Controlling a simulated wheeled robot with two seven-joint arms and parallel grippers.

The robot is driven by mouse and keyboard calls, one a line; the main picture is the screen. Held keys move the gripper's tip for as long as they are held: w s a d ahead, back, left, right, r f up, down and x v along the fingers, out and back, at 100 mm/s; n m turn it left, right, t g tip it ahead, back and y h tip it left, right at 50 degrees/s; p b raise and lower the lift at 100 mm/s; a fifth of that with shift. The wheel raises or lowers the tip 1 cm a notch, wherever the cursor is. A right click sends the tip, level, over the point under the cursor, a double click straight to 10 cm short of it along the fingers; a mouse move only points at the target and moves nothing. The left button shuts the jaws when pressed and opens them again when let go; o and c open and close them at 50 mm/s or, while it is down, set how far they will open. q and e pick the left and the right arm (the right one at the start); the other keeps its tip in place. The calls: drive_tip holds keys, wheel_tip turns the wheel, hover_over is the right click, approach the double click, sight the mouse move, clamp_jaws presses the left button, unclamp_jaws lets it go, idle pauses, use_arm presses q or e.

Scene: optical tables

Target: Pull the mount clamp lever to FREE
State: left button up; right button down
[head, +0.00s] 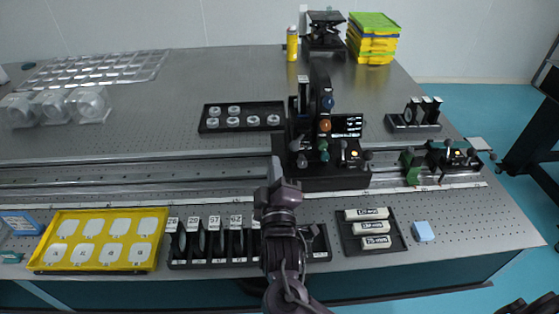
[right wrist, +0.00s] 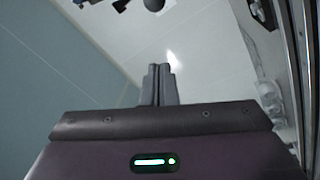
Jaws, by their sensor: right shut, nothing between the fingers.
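A black optical instrument (head: 322,180) stands on the rail in the middle of the table, with blue, orange and green knobs, several small levers and a small lit screen (head: 347,125). I cannot tell which of its small parts is the mount clamp lever or how it is set. My right gripper (head: 277,168) is at the instrument's left end, in front of part of it; contact cannot be told. In the right wrist view the right gripper's fingers (right wrist: 160,85) are together and empty. My left gripper is not in view.
A yellow tray (head: 50,256) and a black rack of numbered plates (head: 215,264) lie along the front edge. A tray of labelled cylinders (head: 397,243) and a blue block (head: 424,231) are front right. A tray of rings (head: 241,127) stands behind the rail (head: 130,174). The back-left surface is partly clear.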

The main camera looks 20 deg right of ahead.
sight(298, 142)
drive_tip(key=p+x, duration=0.2)
drive_tip(key=x, duration=0.7)
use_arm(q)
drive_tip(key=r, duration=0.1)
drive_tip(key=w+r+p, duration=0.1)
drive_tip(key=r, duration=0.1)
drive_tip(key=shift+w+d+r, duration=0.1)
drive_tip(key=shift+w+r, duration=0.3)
use_arm(e)
drive_tip(key=s+d+f, duration=0.2)
drive_tip(key=d, duration=0.1)
drive_tip(key=shift+s+f, duration=0.1)
drive_tip(key=shift+a, duration=0.1)
